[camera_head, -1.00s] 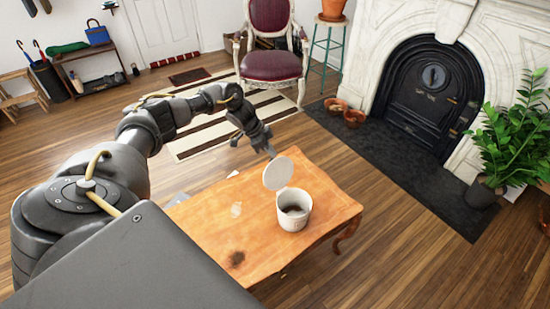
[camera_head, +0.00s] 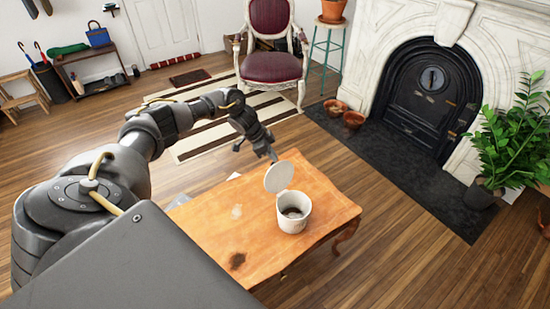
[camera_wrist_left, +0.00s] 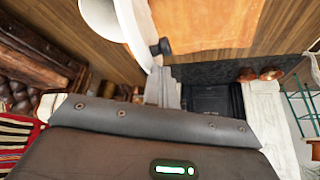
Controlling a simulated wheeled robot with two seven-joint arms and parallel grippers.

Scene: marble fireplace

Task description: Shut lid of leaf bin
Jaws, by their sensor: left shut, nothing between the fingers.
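The leaf bin (camera_head: 293,214) is a white round pot standing on the wooden table, with something dark inside. Its round white lid (camera_head: 278,177) stands raised and tilted at the bin's far-left rim, so the bin is open. My left gripper (camera_head: 273,157) is shut and empty, just behind the raised lid at its upper edge. I cannot tell whether the fingertips touch the lid. In the left wrist view, the gripper fingers (camera_wrist_left: 163,60) point toward the table, close beside a white curved shape at the top. My right gripper is out of view.
The wooden table (camera_head: 215,235) is mostly bare around the bin. A red chair (camera_head: 272,65) stands behind on a striped rug. The black fireplace (camera_head: 430,90) and a potted plant (camera_head: 505,150) are at the right. Open floor lies right of the table.

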